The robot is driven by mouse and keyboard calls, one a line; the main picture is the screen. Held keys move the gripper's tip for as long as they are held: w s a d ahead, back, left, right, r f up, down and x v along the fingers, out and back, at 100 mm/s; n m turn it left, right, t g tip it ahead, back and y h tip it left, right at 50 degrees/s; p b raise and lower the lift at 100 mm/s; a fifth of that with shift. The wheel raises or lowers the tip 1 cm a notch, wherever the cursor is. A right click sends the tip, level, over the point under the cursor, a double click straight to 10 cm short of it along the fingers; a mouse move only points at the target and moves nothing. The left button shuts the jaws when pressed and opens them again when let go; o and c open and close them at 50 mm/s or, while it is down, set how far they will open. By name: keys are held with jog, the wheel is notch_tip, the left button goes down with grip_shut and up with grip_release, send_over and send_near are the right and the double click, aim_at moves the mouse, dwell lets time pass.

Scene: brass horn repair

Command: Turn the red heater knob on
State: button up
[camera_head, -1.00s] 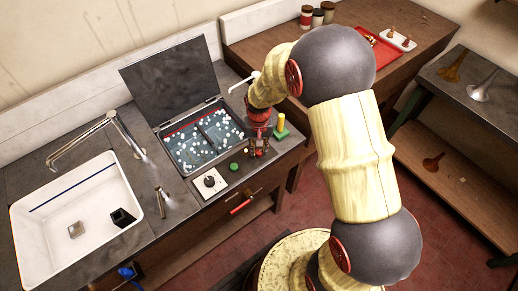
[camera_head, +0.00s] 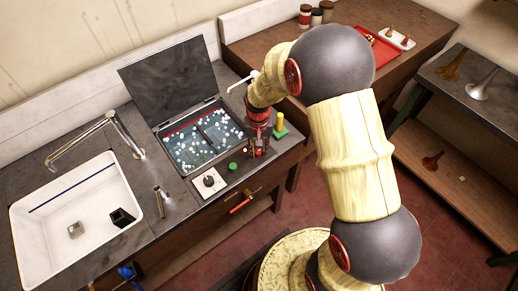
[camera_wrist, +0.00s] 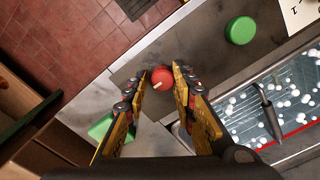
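The red heater knob (camera_wrist: 162,77) is round with a pale pointer mark and shows between my fingertips in the wrist view. My gripper (camera_wrist: 161,75) is open, with one finger on each side of the knob and the tips close to its sides. I cannot tell whether they touch it. In the head view my gripper (camera_head: 257,150) points down at the front right corner of the bench, beside the open tank, and mostly hides the red knob. A green round knob (camera_head: 233,166) sits just left of it; it also shows in the wrist view (camera_wrist: 240,30).
The tank (camera_head: 183,165) holds white beads, its lid (camera_head: 170,80) raised. A black dial on a white plate (camera_head: 209,182) lies left of the green knob. The sink (camera_head: 65,215) is far left.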

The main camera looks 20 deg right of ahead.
aim_at(259, 151)
jog(key=shift+w+a+r, duration=0.15)
jog(key=shift+w, duration=0.05)
jog(key=shift+w+r, duration=0.1)
jog(key=shift+r, duration=0.2)
notch_tip(259, 151, up, 11)
jog(key=shift+s, duration=0.25)
dwell(0.4)
